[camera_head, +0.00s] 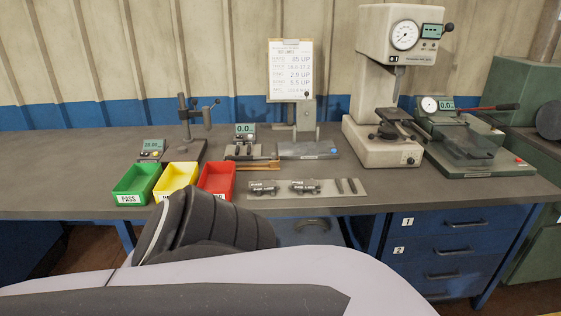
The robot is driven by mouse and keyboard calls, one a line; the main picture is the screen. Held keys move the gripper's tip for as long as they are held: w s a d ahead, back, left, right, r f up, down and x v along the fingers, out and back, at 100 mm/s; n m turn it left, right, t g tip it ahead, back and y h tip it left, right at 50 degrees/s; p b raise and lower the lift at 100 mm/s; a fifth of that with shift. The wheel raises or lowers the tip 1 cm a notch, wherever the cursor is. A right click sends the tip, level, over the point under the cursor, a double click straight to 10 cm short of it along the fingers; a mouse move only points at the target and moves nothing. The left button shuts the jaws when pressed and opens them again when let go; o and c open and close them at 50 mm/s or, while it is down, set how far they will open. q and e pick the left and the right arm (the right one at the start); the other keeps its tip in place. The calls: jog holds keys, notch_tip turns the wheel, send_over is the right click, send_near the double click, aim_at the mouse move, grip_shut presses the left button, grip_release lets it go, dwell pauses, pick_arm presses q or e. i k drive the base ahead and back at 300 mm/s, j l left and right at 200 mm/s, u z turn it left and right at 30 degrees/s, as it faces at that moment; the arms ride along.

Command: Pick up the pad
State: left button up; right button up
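A flat grey plate (329,193) lies near the front edge of the bench. Two narrow dark strips (346,185) lie at the plate's right end. A dark curved piece (312,224) shows below the bench edge, partly hidden by my arm. I cannot tell which of these is the pad. Neither of my grippers shows; only pale and dark parts of my own body cross the bottom of the view.
Green (137,184), yellow (175,180) and red (216,181) bins stand left of the plate. Gauges stand behind, with a tall dial press (385,85) and a low tester (465,145) at right. Blue drawers (450,246) are below. The bench's far left is clear.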

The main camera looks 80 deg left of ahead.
aim_at(297, 183)
jog(key=u, duration=2.3)
